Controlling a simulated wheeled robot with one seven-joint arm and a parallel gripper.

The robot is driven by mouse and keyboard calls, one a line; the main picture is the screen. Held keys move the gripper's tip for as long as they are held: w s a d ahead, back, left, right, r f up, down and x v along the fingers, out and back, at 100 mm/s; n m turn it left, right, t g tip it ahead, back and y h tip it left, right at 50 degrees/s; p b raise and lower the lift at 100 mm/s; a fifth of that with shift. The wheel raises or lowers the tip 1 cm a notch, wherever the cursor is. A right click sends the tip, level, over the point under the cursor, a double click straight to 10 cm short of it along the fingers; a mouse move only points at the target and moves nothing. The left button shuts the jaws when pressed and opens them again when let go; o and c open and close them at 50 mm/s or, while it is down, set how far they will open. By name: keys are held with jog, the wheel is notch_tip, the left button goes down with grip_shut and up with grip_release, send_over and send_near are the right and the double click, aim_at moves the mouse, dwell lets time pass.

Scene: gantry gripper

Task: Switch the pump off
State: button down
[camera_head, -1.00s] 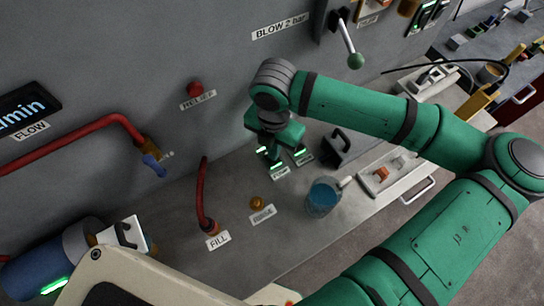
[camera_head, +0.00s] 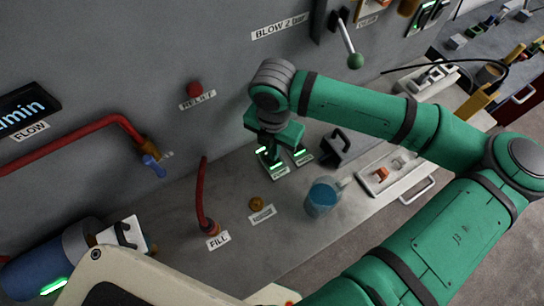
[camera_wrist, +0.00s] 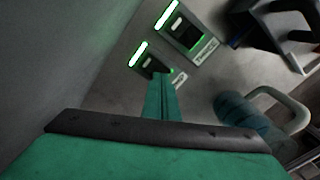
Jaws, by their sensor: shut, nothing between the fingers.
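Two small switch boxes with lit green bars stand side by side on the bench by the wall. The left switch (camera_head: 275,166) and right switch (camera_head: 300,155) show in the head view, their labels too small to read. The wrist view shows them larger: the near-left switch (camera_wrist: 147,62) and the other switch (camera_wrist: 187,32). My gripper (camera_head: 268,150) is shut and empty, pointing down over the left switch. In the wrist view, its shut fingertips (camera_wrist: 160,78) overlap the lower edge of that switch; I cannot tell whether they touch it.
A jug of blue liquid (camera_head: 322,198) stands on the bench right of the switches. A black-handled block (camera_head: 338,147) is behind it. A red hose (camera_head: 202,195) rises at the FILL label. A blue cylindrical machine (camera_head: 45,272) with a green light lies at the lower left.

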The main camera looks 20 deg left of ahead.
jog(key=shift+f, duration=1.1)
dwell(0.6)
notch_tip(320, 180, up, 7)
dwell(1.1)
dwell(0.5)
